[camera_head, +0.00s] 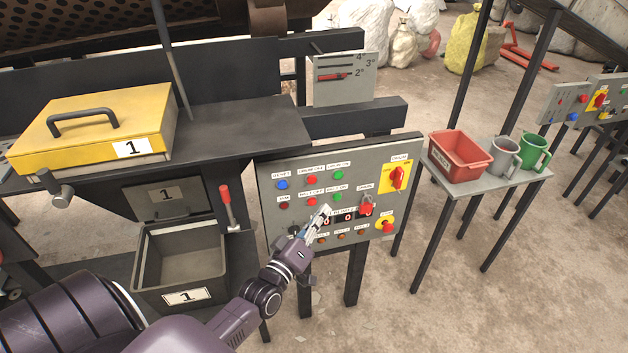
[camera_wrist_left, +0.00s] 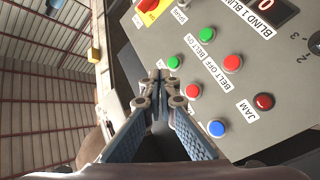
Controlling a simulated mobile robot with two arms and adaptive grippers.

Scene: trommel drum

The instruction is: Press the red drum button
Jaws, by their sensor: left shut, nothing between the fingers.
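The grey control panel (camera_head: 275,215) stands tilted at the centre of the head view. On its upper row are a blue button (camera_head: 283,185), a red button (camera_head: 312,180) and a green button (camera_head: 337,174); their small labels are hard to read. Below are a red belt-off button (camera_head: 311,201) and a darker red jam button (camera_head: 284,205). My left gripper (camera_head: 326,210) is shut and empty in front of the panel's lower middle, covering part of it. In the left wrist view the shut fingertips (camera_wrist_left: 162,80) appear just left of the upper-row red button (camera_wrist_left: 193,90). Contact cannot be told.
A yellow plate with a red switch (camera_head: 397,177) and a red knob (camera_head: 366,207) are on the panel's right. A black bin (camera_head: 150,270) stands left of the panel. A side table with a red box (camera_head: 460,155) and two mugs is to the right.

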